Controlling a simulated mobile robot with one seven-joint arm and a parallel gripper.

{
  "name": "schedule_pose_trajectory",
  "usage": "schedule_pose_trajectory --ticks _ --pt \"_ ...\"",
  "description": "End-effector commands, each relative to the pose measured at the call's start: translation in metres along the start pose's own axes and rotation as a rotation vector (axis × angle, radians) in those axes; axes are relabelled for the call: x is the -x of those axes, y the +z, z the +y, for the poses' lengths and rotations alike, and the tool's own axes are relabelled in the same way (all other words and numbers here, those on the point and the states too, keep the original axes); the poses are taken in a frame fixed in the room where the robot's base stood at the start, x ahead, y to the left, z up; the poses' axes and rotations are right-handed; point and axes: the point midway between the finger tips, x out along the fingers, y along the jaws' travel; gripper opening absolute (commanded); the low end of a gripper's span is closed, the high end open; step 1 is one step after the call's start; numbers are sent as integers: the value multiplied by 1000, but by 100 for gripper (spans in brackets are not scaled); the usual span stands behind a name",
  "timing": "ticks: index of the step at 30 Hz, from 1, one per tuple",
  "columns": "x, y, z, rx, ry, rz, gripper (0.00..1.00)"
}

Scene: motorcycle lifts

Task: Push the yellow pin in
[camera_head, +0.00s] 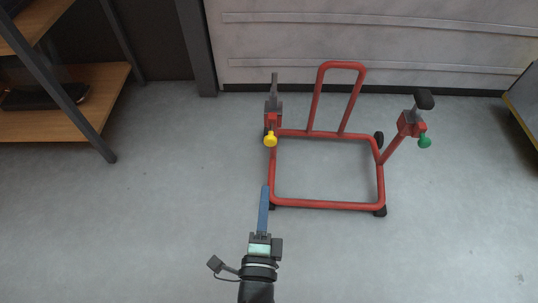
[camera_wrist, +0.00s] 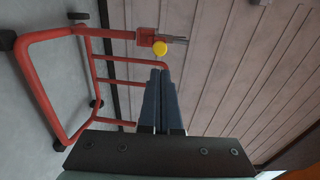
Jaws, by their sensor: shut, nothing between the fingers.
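The yellow pin (camera_head: 270,140) has a round knob and sits at the front of a red bracket on the left post of the red motorcycle lift (camera_head: 326,203). In the wrist view the yellow pin (camera_wrist: 160,48) shows just beyond my fingertips. My gripper (camera_head: 265,188) has long blue fingers that are shut with nothing between them. Its tips are in front of the yellow pin and apart from it in the head view. My gripper also shows in the wrist view (camera_wrist: 160,72). How far the pin's shaft is inside the bracket is hidden.
A green pin (camera_head: 424,141) sits on the lift's right post. A shelf with wooden boards (camera_head: 75,110) stands at the left. A pale wall (camera_head: 380,45) is behind the lift. The grey floor in front and to the right is clear.

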Motion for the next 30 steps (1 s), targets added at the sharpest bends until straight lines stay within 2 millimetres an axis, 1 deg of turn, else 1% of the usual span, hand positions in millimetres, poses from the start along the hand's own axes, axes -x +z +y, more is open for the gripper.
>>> schedule_pose_trajectory --ticks 1,6,12,15,18,21,30 --pt "-12 0 1 -2 -4 3 0" --pt "-46 0 1 -1 -4 2 0" --pt "-82 0 0 0 -3 1 0" --pt "-96 0 0 1 -2 0 0" --pt "-106 0 0 1 -1 -1 0" --pt "-111 0 0 2 0 -1 0" --pt "-114 0 0 2 0 -1 0"
